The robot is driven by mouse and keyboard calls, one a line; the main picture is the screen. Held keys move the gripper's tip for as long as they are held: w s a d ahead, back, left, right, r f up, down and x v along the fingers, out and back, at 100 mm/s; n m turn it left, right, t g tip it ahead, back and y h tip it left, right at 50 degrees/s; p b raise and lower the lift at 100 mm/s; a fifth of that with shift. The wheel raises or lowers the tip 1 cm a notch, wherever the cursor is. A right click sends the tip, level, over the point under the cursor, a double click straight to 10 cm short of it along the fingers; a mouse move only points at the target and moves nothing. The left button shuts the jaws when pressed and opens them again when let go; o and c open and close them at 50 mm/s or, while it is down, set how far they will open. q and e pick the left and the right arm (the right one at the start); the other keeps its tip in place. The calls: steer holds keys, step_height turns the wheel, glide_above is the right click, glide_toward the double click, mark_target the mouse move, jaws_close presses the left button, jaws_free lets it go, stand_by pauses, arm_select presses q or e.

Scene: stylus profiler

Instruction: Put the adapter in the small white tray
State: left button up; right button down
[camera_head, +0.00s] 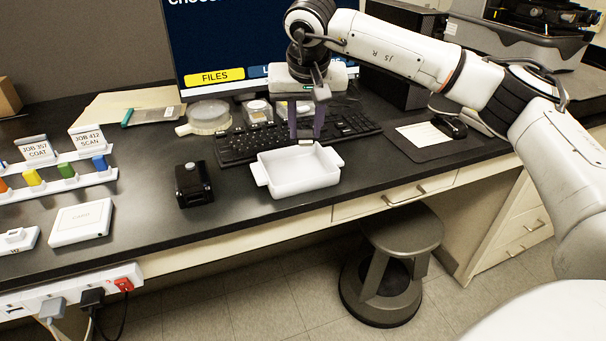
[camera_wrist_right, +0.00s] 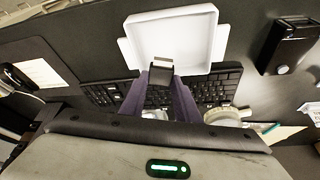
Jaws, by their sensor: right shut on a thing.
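The small white tray (camera_head: 300,184) with side handles sits near the desk's front edge, and it also shows at the top of the right wrist view (camera_wrist_right: 202,50). It looks empty. My right gripper (camera_head: 305,136) points down behind the tray's far wall, above the keyboard's front edge. Its purple fingers are shut on a small dark piece, apparently the adapter (camera_wrist_right: 162,66), in the right wrist view. There the adapter overlaps the tray's near side; its exact height above the rim is hard to tell. My left gripper is not in view.
A keyboard (camera_head: 245,146) lies behind the tray. A black device (camera_head: 193,184) stands left of it, and a mouse pad (camera_head: 425,150) lies to the right. A stool (camera_head: 390,260) is below the desk.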

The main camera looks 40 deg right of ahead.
mark_target(306, 137)
step_height(306, 137, down, 4)
steer(key=b, duration=0.2)
steer(key=shift+r+b, duration=0.1)
steer(key=shift+b, duration=0.2)
steer(key=shift+f, duration=0.3)
steer(key=shift+f+b, duration=0.1)
steer(key=shift+b, duration=0.25)
steer(key=c, duration=1.3)
jaws_free()
steer(key=shift+r, duration=0.2)
steer(key=v, duration=1)
steer(key=shift+s+a, duration=0.1)
steer(key=shift+f, duration=0.15)
